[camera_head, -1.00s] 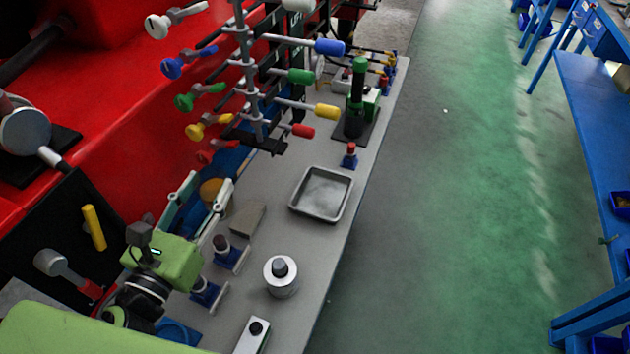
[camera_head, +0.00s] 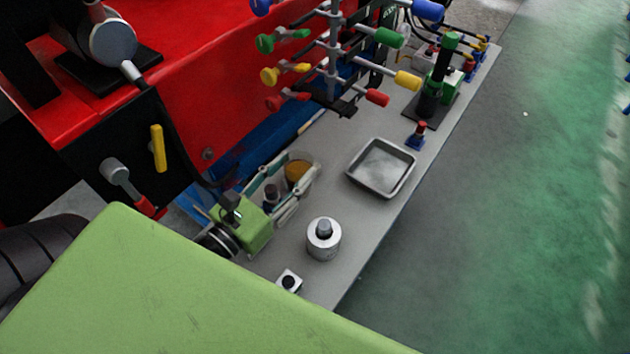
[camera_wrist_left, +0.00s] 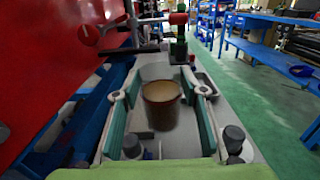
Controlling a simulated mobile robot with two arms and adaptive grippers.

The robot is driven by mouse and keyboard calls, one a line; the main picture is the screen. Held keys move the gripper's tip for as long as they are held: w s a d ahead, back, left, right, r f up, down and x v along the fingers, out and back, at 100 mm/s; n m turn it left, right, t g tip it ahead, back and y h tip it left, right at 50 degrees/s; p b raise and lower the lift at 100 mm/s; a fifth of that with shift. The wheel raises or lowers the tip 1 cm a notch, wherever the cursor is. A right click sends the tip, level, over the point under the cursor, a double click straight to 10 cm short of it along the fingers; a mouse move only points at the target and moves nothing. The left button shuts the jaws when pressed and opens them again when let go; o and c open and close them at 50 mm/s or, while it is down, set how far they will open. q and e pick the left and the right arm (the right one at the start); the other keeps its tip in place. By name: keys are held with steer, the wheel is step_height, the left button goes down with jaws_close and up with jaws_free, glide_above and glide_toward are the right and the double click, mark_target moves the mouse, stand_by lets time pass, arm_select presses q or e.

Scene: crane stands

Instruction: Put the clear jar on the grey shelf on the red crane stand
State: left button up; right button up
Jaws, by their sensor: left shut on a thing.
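The clear jar (camera_head: 298,172) with amber-brown contents stands upright between the two pale fingers of my left gripper (camera_head: 291,188). It also shows between the fingers in the left wrist view (camera_wrist_left: 162,106), and the gripper is shut on it. The jar is over the left side of the grey shelf (camera_head: 367,225), along the red crane stand (camera_head: 195,110). I cannot tell whether its base touches the shelf. My right gripper is not in view.
A metal tray (camera_head: 381,167) lies right of the jar. A silver cylinder (camera_head: 323,240) stands nearer, and a small white block (camera_head: 289,281) nearer still. Coloured levers (camera_head: 375,97) overhang the shelf behind. A green-and-black device (camera_head: 437,85) stands farther back. Bare shelf shows around the tray.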

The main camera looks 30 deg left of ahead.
mark_target(311, 191)
arm_select(q)
steer(key=w+d+f, duration=0.1)
steer(key=w+f, duration=0.1)
steer(key=f, duration=0.1)
steer(key=w+d+f, duration=0.1)
steer(key=f, duration=0.1)
steer(key=shift+d+f+b, duration=0.1)
steer(key=shift+d+b, duration=0.2)
steer(key=shift+d, duration=0.05)
steer(key=shift+d+f, duration=0.2)
steer(key=shift+f, duration=1.5)
steer(key=shift+f, duration=0.1)
steer(key=o, duration=1.1)
steer(key=shift+b, duration=0.3)
steer(key=shift+c, duration=0.2)
